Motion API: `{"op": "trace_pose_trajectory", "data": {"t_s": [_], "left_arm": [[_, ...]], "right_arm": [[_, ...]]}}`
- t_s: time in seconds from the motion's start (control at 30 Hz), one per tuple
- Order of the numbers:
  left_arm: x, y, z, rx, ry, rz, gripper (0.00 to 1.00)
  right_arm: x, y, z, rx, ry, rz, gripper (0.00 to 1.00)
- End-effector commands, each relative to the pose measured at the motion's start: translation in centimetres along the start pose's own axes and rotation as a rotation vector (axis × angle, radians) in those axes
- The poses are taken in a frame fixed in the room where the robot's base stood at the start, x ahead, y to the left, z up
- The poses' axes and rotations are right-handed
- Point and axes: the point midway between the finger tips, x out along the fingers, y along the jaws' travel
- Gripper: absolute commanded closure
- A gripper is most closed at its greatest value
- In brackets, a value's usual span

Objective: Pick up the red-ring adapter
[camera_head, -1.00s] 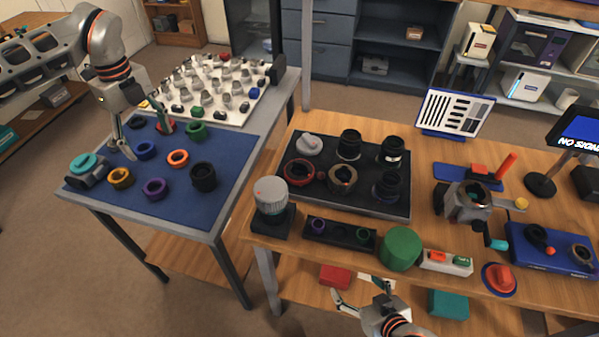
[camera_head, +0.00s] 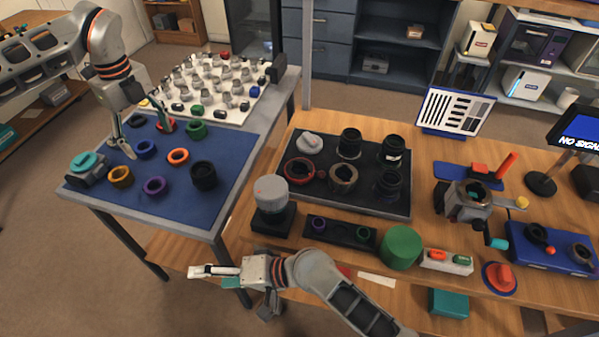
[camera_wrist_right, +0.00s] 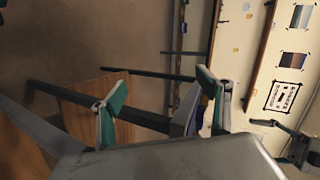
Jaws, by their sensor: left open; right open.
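A red ring (camera_head: 165,126) lies on the blue mat (camera_head: 225,150), partly hidden by a finger of my left gripper (camera_head: 143,138). That gripper is open, pointing down low over the mat, with nothing seen between its fingers. A dark ring with a red rim (camera_head: 299,171) lies on the black mat of the wooden table; I cannot tell which of the two is the red-ring adapter. My right gripper (camera_head: 216,276) is open and empty in front of the tables, pointing left. Its teal finger pads stand apart in the right wrist view (camera_wrist_right: 157,105).
Blue (camera_head: 146,149), green (camera_head: 196,130), orange (camera_head: 178,157), yellow (camera_head: 120,177), purple (camera_head: 155,186) and black (camera_head: 203,175) rings lie around on the blue mat. A white board with several small parts (camera_head: 235,112) is behind. A grey-topped cylinder (camera_head: 271,192) stands at the wooden table's left edge.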

Motion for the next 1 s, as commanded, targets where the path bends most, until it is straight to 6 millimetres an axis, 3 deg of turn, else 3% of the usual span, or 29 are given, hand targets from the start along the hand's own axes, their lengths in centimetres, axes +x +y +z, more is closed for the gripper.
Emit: {"op": "trace_pose_trajectory", "data": {"t_s": [0.2, 0.27, 0.47, 0.6, 0.87, 1.0], "left_arm": [[0.0, 0.0, 0.0, 0.0, 0.0, 0.0, 0.33], [0.0, 0.0, 0.0, 0.0, 0.0, 0.0, 0.33], [0.0, 0.0, 0.0, 0.0, 0.0, 0.0, 0.33], [0.0, 0.0, 0.0, 0.0, 0.0, 0.0, 0.33], [0.0, 0.0, 0.0, 0.0, 0.0, 0.0, 0.33], [0.0, 0.0, 0.0, 0.0, 0.0, 0.0, 0.33]], "right_arm": [[1.4, -6.8, -2.9, 0.251, 0.011, -0.174, 0.24], [1.4, -8.8, -3.6, 0.226, 0.013, -0.203, 0.24], [0.6, -13.8, -4.3, -0.158, 0.031, -0.219, 0.24], [-1.0, -16.9, -5.2, -0.452, 0.022, -0.203, 0.24], [-5.6, -18.8, -7.7, -0.583, -0.089, -0.11, 0.24], [-9.1, -19.8, -9.5, -0.647, -0.147, -0.023, 0.24]]}}
